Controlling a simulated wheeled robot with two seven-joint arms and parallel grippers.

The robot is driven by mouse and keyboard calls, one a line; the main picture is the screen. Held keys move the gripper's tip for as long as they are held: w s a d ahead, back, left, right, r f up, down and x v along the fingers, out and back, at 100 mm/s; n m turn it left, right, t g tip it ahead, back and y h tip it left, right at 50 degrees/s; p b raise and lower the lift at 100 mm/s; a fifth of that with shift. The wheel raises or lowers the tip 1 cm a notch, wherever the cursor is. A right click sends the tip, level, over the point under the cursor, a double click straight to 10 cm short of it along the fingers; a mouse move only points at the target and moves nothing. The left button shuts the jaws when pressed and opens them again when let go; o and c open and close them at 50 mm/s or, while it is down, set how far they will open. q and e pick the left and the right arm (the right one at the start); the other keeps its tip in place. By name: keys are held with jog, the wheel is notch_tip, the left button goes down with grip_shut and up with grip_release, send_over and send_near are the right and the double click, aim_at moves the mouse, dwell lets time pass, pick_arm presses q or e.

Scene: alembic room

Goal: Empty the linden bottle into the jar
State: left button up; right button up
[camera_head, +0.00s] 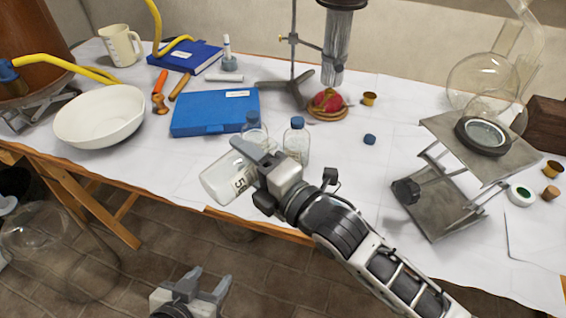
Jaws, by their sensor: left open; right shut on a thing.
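My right gripper (254,166) is shut on a clear glass bottle (225,181) with a label showing part of a "50". The bottle is tilted strongly at the table's front edge; its neck end is hidden by the gripper, and no contents can be made out. Two clear bottles with blue caps, a left one (254,131) and a right one (296,143), stand just behind it. No linden label is readable. A loose blue cap (369,139) lies on the table to the right. My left gripper (205,283) is open and empty, low in front of the table. I cannot tell which vessel is the jar.
A blue case (214,112), white bowl (101,116) and iron stand (293,90) are behind. A metal jack (480,140) is at right. A large clear glass vessel (42,243) shows at lower left, below the table edge. Table between loose cap and jack is clear.

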jog(key=shift+w+d+r+m+p, duration=0.15)
jog(key=shift+r+m+p, duration=0.45)
jog(key=shift+m+p, duration=0.4)
jog(key=shift+w+d+r+m+p, duration=0.1)
jog(key=shift+r+m+p, duration=0.45)
jog(key=shift+m+p, duration=0.4)
dwell(3.4)
jog(key=shift+r+m, duration=0.1)
jog(key=shift+m, duration=0.15)
jog(key=shift+d+r+m, duration=0.1)
jog(key=shift+m, duration=0.3)
jog(key=shift+w, duration=0.1)
jog(key=shift+w+d+r+m+p, duration=0.1)
jog(key=shift+r+m+p, duration=0.15)
jog(key=shift+m+p, duration=0.3)
